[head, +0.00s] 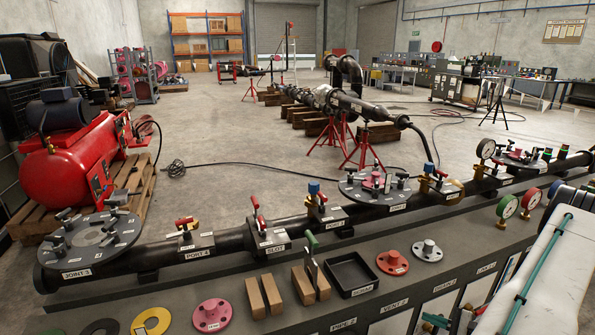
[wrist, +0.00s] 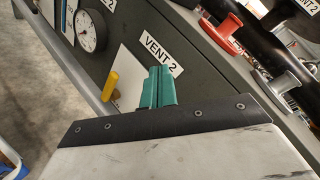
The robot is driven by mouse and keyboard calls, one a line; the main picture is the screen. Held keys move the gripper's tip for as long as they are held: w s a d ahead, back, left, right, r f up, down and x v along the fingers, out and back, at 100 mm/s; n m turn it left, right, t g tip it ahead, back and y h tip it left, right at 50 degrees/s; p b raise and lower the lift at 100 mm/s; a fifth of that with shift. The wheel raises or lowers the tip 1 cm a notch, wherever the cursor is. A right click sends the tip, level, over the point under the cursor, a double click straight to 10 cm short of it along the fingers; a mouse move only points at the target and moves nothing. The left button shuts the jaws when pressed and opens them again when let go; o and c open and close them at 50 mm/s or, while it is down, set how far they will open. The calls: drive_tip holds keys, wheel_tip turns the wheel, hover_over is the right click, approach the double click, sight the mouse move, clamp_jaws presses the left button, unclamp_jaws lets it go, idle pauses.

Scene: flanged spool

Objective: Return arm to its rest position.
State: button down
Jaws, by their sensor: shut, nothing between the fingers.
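My gripper (wrist: 157,88) shows in the wrist view as two teal fingers pressed together, with nothing between them. The fingertips point at the dark panel front, just beside the "VENT 2" label (wrist: 161,52) and a yellow handle (wrist: 111,84). I cannot tell how close they are to the panel. In the head view my white arm comes in at the lower right, in front of the bench. A small teal part (head: 435,320) at its lower left looks like the gripper's end. The rest of the gripper is hidden or cut off there.
The grey bench (head: 210,290) carries a long dark pipe (head: 235,238) with valves and flanges. A red flange (head: 393,262), a black tray (head: 351,275) and wooden blocks (head: 263,296) sit along its front. Gauges (head: 508,206) stand near my arm. A red compressor (head: 75,165) stands left.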

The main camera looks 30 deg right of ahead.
drive_tip(key=w+a+r+n+g+y, duration=0.2)
drive_tip(key=a+r+n+g, duration=0.4)
drive_tip(key=a+r, duration=0.55)
drive_tip(key=w+a+r+n+g+y, duration=0.2)
drive_tip(key=a+r+n+g, duration=0.2)
drive_tip(key=a+r+g, duration=0.7)
drive_tip(key=s+a+r+n+t+h, duration=0.1)
drive_tip(key=s+a+r+n+h, duration=0.4)
drive_tip(key=a+r, duration=0.3)
drive_tip(key=s+a+r+n+t+h, duration=0.2)
drive_tip(key=s+a+r+n+h, duration=0.3)
drive_tip(key=r, duration=0.9)
drive_tip(key=a+n, duration=0.2)
drive_tip(key=a, duration=0.1)
drive_tip(key=shift+s+a+t+h, duration=0.15)
drive_tip(key=shift+s+t+h, duration=0.15)
drive_tip(key=shift+s, duration=0.05)
